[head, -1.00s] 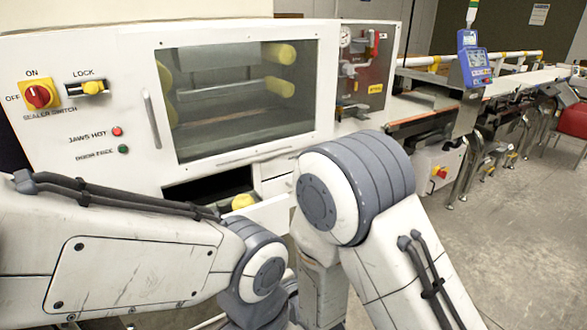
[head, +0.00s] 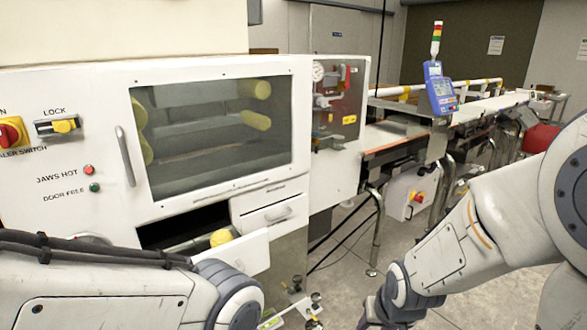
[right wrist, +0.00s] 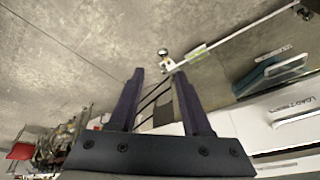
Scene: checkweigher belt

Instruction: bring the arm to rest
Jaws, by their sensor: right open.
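My right arm (head: 470,230) comes in from the right and reaches down toward the floor beside the white machine. In the right wrist view my right gripper (right wrist: 159,78) has its two dark fingers apart, with nothing between them but floor and parts beyond. In the head view its end is dark and cut off by the bottom edge. My left arm (head: 110,295) lies across the lower left, in front of the machine. Its gripper is out of frame.
The white machine (head: 90,220) has a closed window door (head: 215,130) and an open drawer (head: 255,250) with a yellow roller end (head: 221,238) by it. A conveyor (head: 400,140) with a blue display (head: 439,88) runs back right.

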